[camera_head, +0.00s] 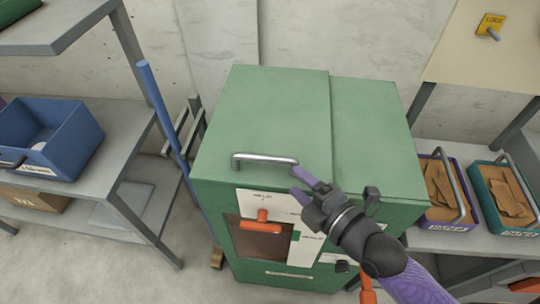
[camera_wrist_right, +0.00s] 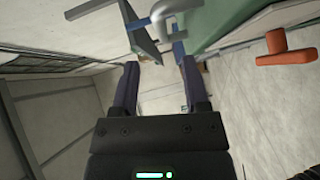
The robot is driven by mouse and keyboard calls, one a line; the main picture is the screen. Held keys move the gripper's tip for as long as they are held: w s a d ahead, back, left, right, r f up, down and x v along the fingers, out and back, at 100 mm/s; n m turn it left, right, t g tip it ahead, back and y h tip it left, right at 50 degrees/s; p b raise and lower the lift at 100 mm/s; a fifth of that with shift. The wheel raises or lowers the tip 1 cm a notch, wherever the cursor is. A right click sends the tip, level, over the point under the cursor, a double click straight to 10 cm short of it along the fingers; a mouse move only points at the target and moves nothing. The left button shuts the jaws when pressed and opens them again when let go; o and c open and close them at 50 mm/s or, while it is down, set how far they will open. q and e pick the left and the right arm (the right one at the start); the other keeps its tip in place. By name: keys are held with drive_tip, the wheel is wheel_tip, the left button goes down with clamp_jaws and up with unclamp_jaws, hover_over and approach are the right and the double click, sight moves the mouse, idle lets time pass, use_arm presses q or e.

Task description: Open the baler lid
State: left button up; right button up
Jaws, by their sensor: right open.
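The green baler (camera_head: 265,115) stands in the middle of the head view. Its lid lies flat and closed on top, with a metal bar handle (camera_head: 262,158) near the front edge. My right gripper (camera_head: 300,184) is open and empty, at the right end of the handle in the head view. In the right wrist view the open fingers (camera_wrist_right: 157,68) point toward the handle (camera_wrist_right: 170,10), which shows beyond the fingertips, not between them. Contact with the handle does not show. My left gripper is not in view.
An orange latch handle (camera_head: 262,222) sits on the baler's front and also shows in the right wrist view (camera_wrist_right: 284,50). A shelf with a blue bin (camera_head: 50,135) stands left. Purple (camera_head: 440,190) and teal (camera_head: 505,195) boxes stand right. A blue pole (camera_head: 160,105) leans beside the baler.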

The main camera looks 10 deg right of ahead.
sight(273, 162)
drive_tip(key=b+x, duration=0.1)
drive_tip(key=x, duration=0.8)
drive_tip(key=shift+a, duration=0.1)
clamp_jaws()
idle(1.0)
